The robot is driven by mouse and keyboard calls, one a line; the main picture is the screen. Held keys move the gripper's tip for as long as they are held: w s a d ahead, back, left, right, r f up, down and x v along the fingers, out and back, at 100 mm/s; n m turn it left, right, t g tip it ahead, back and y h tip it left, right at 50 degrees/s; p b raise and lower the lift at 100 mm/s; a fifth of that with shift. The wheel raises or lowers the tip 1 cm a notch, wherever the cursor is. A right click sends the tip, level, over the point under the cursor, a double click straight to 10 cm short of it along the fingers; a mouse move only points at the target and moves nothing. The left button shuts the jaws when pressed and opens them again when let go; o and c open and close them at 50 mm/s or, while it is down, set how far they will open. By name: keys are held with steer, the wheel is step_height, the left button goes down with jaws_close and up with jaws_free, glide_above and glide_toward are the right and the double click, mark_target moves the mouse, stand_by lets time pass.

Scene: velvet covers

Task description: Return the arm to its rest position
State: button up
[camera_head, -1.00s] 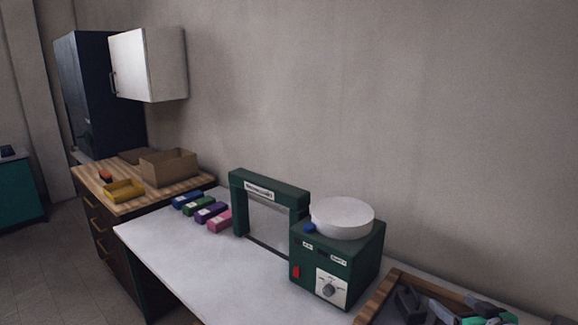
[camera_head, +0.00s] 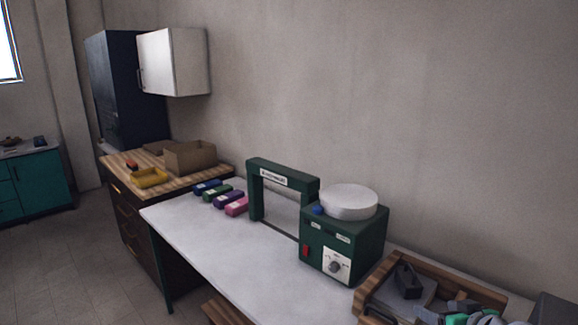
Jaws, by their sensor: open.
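My arm and my gripper do not show in the head view, so whether the jaws are near anything cannot be seen. The white-topped table (camera_head: 200,232) runs from the left middle toward the lower right. On it stand a green machine (camera_head: 343,243) with a round white top (camera_head: 348,203), and a green arch-shaped frame (camera_head: 283,176) to its left.
A wooden tray (camera_head: 372,283) with dark and teal items sits at the lower right. A wood-topped cabinet (camera_head: 195,182) with a cardboard box (camera_head: 190,158) and yellow bin (camera_head: 149,178) stands beyond. A white cupboard (camera_head: 172,62) hangs above. Open floor (camera_head: 70,255) lies left.

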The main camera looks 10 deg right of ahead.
steer(key=w+a+f+n+g+y+b, duration=0.1)
steer(key=a+f+g, duration=0.1)
steer(key=a, duration=0.6)
steer(key=a+f+g+y+b, duration=0.1)
steer(key=a+f+g, duration=0.2)
steer(key=a, duration=0.5)
steer(key=s+a+f+g+h+b, duration=0.1)
steer(key=s+a+f+g+b, duration=0.1)
steer(key=s+a, duration=0.7)
steer(key=a+g+b, duration=0.1)
steer(key=a, duration=0.2)
steer(key=shift+s+a+f+h, duration=0.2)
steer(key=shift+s+f+h, duration=0.05)
steer(key=shift+s+h, duration=0.05)
